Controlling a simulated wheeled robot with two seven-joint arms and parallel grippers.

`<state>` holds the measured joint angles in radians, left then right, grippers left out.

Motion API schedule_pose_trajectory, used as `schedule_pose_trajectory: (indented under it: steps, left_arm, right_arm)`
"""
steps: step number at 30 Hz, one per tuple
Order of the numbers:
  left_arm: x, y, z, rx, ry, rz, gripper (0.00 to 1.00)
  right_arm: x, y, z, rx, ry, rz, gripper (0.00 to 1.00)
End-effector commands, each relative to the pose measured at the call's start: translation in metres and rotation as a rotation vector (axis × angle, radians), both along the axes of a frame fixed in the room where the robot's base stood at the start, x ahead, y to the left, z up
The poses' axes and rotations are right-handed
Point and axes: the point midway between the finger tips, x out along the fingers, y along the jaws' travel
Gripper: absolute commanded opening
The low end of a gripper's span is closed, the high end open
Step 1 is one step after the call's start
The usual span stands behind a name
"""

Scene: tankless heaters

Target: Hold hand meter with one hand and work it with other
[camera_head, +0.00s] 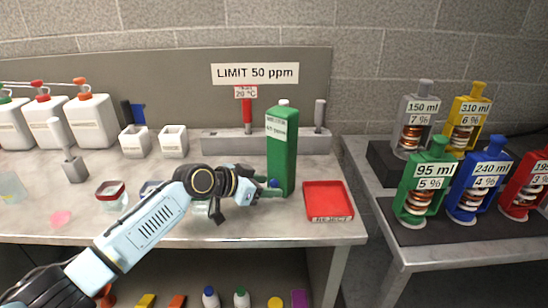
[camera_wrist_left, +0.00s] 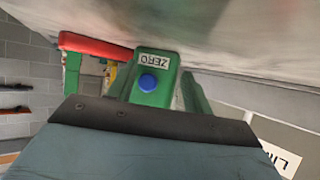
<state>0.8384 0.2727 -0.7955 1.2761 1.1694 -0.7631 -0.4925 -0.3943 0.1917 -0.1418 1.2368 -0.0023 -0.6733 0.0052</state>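The green hand meter (camera_head: 283,150), a tall box with a pale label on its upper front, stands upright near the bench's front right. My left gripper (camera_head: 262,189) is at the meter's lower left side. A blue button (camera_head: 274,183) shows there beside the gripper. In the left wrist view, a green part with a ZERO label (camera_wrist_left: 153,62) and a blue button (camera_wrist_left: 148,83) lies straight ahead, beyond the dark gripper edge. My right gripper is out of view.
A red tray (camera_head: 328,215) lies just right of the meter. A grey rack (camera_head: 225,142) stands behind. White cups (camera_head: 173,141), glass bowls (camera_head: 111,194) and jugs (camera_head: 90,118) are to the left. Several coloured dispensers (camera_head: 423,190) stand on the right-hand table.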

Motion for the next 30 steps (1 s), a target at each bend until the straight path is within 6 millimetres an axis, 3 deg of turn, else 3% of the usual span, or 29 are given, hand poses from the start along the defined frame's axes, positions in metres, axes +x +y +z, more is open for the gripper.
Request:
schedule_pose_trajectory:
  steps: [1,3,14,20,30]
  left_arm:
    - [0.000,0.000,0.000,0.000,0.000,0.000,0.57]
    - [0.000,0.000,0.000,0.000,0.000,0.000,0.67]
    - [-0.001,0.003,0.002,0.000,-0.002,0.000,0.67]
    - [-0.013,0.020,0.013,0.001,-0.003,-0.001,0.67]
    - [-0.046,0.068,0.044,0.002,-0.001,0.000,0.67]
  right_arm:
    - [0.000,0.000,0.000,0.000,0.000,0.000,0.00]
    - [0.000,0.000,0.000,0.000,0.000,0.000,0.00]
    - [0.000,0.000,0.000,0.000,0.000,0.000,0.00]
    - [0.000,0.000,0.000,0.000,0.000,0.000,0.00]
    - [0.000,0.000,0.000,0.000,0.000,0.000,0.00]
